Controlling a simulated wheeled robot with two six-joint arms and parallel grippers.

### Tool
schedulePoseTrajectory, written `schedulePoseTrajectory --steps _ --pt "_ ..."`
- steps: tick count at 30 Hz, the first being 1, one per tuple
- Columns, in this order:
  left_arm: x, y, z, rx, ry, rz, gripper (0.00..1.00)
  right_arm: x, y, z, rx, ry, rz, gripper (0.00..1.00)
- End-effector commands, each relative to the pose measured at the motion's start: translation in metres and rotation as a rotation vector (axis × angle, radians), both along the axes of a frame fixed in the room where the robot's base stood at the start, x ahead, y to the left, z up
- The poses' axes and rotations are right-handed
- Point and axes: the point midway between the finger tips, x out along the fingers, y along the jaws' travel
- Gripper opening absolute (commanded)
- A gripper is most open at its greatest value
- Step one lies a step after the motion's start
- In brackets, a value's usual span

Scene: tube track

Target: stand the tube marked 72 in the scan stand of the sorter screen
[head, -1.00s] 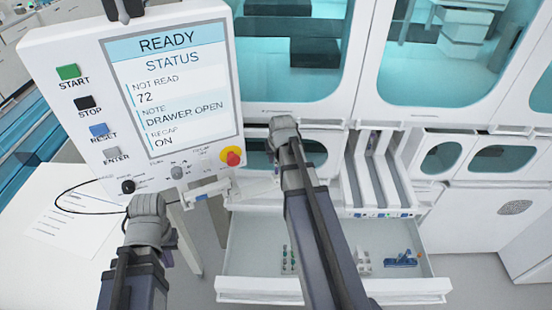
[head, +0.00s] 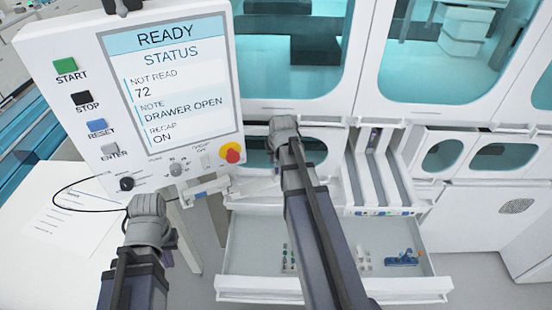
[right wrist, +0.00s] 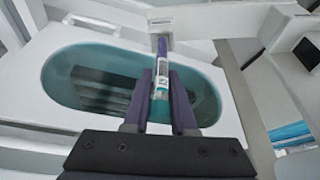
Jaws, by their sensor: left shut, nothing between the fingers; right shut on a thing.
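The sorter screen (head: 170,85) at the left shows READY, NOT READ 72, DRAWER OPEN and RECAP ON. A small white bracket (head: 208,188) sticks out under its lower right; I cannot tell for sure whether it is the scan stand. My right gripper (right wrist: 161,82) is shut on a tube (right wrist: 161,92) with a purple cap and a white label, too small to read surely. In the head view, my right wrist hides its fingers and the tube. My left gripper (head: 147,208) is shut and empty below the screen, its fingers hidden.
An open white drawer (head: 255,289) at the lower middle holds small tube racks and a blue item (head: 403,258). In the right wrist view, a white bar (right wrist: 225,22) crosses close beyond the tube's cap.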

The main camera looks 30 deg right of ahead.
Motion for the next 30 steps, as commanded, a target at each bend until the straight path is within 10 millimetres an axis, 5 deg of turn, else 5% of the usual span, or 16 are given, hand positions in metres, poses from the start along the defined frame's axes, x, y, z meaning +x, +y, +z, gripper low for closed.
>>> schedulePoseTrajectory --steps 29,30 --pt "0.000 0.000 -0.013 0.000 0.000 0.000 0.00 0.000 0.000 -0.013 0.000 0.000 0.000 0.00" --pt "0.000 0.000 -0.013 0.000 0.000 0.000 0.00 0.000 0.000 -0.013 0.000 0.000 0.000 0.27"
